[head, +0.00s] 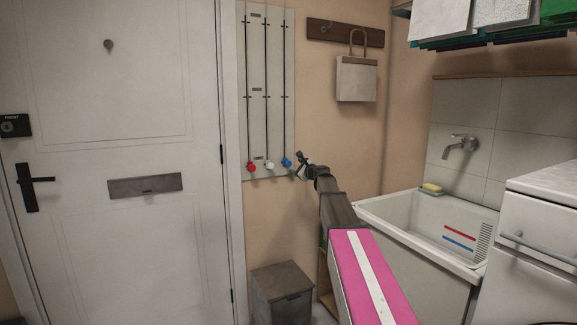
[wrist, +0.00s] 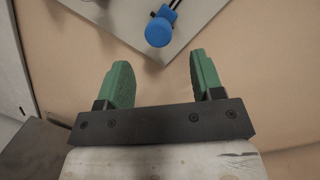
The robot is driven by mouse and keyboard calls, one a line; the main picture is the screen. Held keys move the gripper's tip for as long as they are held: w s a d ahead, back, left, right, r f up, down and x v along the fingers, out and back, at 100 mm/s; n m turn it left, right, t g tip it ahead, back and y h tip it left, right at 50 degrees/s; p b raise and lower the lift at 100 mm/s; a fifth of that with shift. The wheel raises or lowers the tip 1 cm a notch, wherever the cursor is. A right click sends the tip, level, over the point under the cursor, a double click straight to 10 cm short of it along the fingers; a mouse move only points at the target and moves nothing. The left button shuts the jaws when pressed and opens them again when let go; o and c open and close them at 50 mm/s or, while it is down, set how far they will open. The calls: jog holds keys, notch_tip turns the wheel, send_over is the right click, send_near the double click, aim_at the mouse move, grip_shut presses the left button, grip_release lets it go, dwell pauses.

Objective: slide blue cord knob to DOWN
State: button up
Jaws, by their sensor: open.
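The blue cord knob (head: 286,163) sits at the low end of the rightmost cord on the pale wall board (head: 274,100). Beside it hang a white knob (head: 269,165) in the middle and a red knob (head: 251,167) on the left, at about the same height. My gripper (head: 301,160) is just right of the blue knob in the head view. In the wrist view the blue knob (wrist: 158,32) lies beyond the fingertips, between their lines. My gripper (wrist: 158,75) shows two green fingers, spread and empty, apart from the knob. Small labels on the board are too small to read.
A white door (head: 110,140) with a black handle (head: 32,185) is at left. A bag (head: 356,80) hangs from a hook rail. A sink (head: 430,228) with a tap and sponge is at right, beside a white machine (head: 535,250). A grey bin (head: 282,292) stands below the board.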

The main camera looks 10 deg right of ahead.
aim_at(290, 164)
jog(key=x, duration=0.7)
jog(key=shift+w+a, duration=0.2)
jog(key=shift+w, duration=0.1)
